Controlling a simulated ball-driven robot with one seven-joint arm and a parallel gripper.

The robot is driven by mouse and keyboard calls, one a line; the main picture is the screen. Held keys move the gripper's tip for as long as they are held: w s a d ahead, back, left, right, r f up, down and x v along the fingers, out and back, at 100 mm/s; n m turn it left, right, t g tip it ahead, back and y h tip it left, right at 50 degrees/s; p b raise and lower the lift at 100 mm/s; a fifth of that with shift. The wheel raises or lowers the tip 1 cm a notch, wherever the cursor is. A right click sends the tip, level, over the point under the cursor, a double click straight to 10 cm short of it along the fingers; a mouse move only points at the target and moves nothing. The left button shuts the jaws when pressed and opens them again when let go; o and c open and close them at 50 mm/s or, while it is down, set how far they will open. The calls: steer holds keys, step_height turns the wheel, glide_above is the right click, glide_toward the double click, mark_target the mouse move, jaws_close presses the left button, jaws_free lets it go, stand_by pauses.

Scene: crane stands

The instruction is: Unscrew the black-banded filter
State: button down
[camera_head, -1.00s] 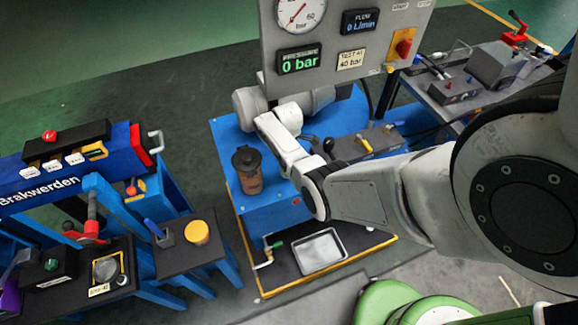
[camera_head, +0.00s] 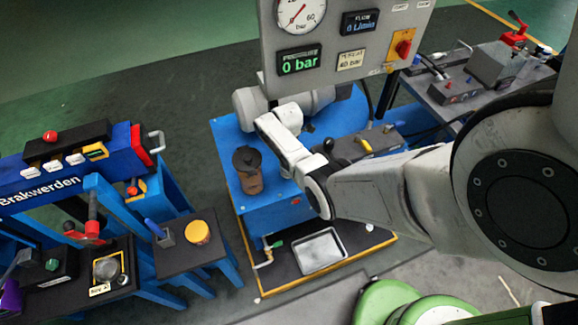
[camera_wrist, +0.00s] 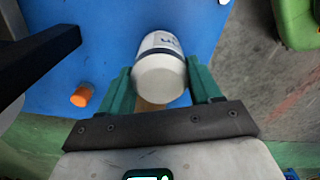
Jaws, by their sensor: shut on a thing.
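In the wrist view a white cylindrical filter (camera_wrist: 160,72) with dark markings near its far end stands between the green fingers of my gripper (camera_wrist: 162,88). My gripper is shut on it, with one finger on each side. In the head view my arm hides my gripper and the filter.
A dark-lidded brown jar (camera_head: 249,180) stands on the blue bench (camera_head: 226,141). A gauge panel (camera_head: 345,20) rises behind. A metal tray (camera_head: 320,250) lies in front. An orange knob (camera_wrist: 82,95) sits left of my gripper. A brake bench (camera_head: 40,185) stands left.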

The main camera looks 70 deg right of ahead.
steer(key=n, duration=0.3)
steer(key=shift+c, duration=0.7)
jaws_free()
steer(key=shift+c, duration=0.2)
steer(key=shift+c, duration=0.5)
